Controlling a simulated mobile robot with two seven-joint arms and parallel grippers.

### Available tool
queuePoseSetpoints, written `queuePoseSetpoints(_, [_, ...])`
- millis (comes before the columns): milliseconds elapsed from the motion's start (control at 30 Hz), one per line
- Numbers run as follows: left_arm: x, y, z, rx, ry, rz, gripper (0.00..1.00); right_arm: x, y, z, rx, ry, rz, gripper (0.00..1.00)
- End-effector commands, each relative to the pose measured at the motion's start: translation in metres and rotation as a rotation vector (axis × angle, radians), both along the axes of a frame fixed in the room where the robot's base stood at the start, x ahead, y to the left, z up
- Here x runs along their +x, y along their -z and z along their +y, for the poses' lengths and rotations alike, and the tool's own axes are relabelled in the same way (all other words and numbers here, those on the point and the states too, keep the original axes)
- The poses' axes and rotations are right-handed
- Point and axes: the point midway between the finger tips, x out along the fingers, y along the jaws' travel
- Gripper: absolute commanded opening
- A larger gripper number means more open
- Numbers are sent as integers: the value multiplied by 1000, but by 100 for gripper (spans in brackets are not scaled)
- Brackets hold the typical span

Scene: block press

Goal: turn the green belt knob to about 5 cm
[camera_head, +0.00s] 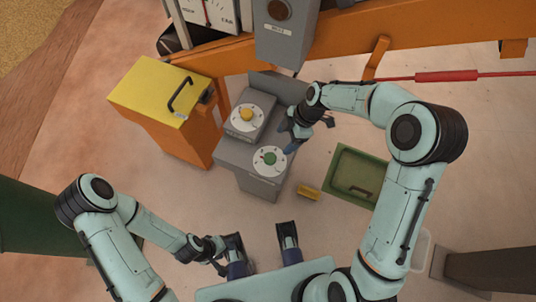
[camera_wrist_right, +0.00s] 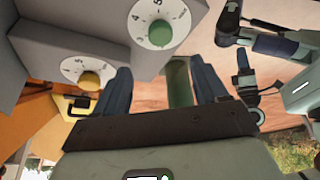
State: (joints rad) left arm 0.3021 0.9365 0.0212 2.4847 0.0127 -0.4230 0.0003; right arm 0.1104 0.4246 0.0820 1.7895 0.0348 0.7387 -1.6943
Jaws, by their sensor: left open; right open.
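The green belt knob (camera_head: 269,158) sits in the middle of a white dial on the front, lower step of a grey box (camera_head: 258,188). In the right wrist view the green knob (camera_wrist_right: 158,33) stands clear beyond the fingers, with printed numbers around it; I cannot read its setting surely. My right gripper (camera_head: 294,135) is open and empty, just to the upper right of the knob, apart from it. Its two dark blue fingers (camera_wrist_right: 160,75) show in the wrist view. My left gripper (camera_head: 222,260) is open, low in the head view, away from the box.
A yellow knob (camera_head: 246,114) on its own dial sits on the step behind. An orange cabinet with a yellow lid (camera_head: 150,88) stands left. A grey housing (camera_head: 285,45) stands behind.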

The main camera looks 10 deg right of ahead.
Motion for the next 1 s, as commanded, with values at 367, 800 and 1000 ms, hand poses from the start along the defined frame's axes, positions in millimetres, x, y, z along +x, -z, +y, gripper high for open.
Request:
queuePoseSetpoints(367, [4, 9, 0, 2, -3, -13, 43, -1, 75, 31, 0, 0, 8, 72])
queuePoseSetpoints(800, [6, 13, 0, 3, -4, -20, 43, 0, 114, 47, -1, 3, 3, 72])
queuePoseSetpoints(1000, [6, 12, 0, 3, -4, -20, 43, 0, 114, 47, 0, 4, 3, 72])
